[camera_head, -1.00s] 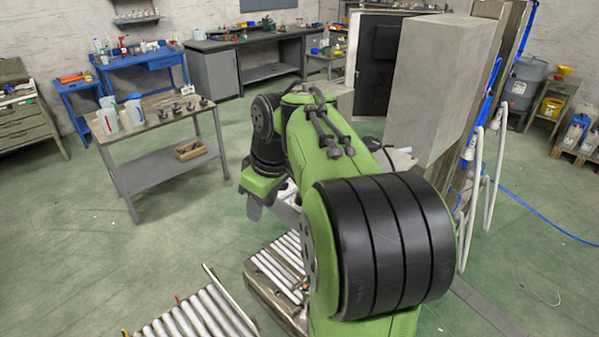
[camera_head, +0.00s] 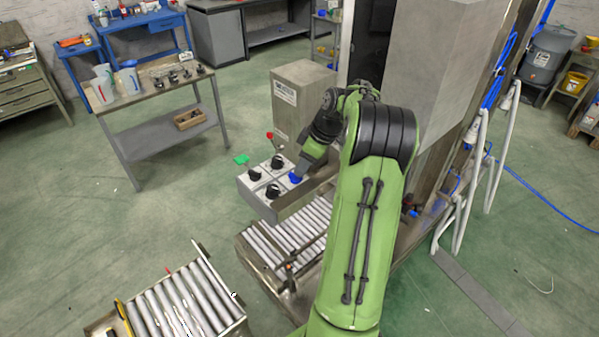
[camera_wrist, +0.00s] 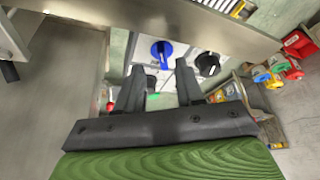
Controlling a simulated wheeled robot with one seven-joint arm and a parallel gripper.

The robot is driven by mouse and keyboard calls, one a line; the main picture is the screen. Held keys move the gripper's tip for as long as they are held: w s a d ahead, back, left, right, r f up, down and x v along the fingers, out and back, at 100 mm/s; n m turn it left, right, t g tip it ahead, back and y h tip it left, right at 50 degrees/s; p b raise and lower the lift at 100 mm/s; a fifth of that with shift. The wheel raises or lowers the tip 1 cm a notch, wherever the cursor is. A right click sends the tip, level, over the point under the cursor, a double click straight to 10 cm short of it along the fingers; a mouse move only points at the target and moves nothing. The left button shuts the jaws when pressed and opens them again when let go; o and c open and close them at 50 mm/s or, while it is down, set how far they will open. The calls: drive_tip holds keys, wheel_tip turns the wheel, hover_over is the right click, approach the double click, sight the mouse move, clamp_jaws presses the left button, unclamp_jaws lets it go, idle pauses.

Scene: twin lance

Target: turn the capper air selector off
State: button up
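A light grey control box (camera_head: 246,190) stands by the roller conveyor, with several black selector knobs (camera_head: 272,190) and one blue knob (camera_head: 295,178) on its top. I cannot read labels, so which one is the capper air selector cannot be told. My gripper (camera_head: 301,168) is at the box's right side, close to the blue knob. In the wrist view my gripper (camera_wrist: 159,66) is open and empty. The blue knob (camera_wrist: 163,49) shows just beyond the gap between the fingertips, its handle pointing roughly up and down in the picture. Black knobs (camera_wrist: 207,63) lie beside it. Contact cannot be told.
A metal rail (camera_wrist: 150,27) crosses the wrist view near the fingers. A grey cabinet (camera_head: 303,95) stands behind the box. Roller conveyors (camera_head: 180,300) lie in front. A workbench (camera_head: 150,87) with jugs is at left; the floor between is clear.

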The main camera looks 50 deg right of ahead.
drive_tip(key=x, duration=0.3)
drive_tip(key=shift+w+a+f, duration=0.15)
drive_tip(key=shift+a, duration=0.1)
clamp_jaws()
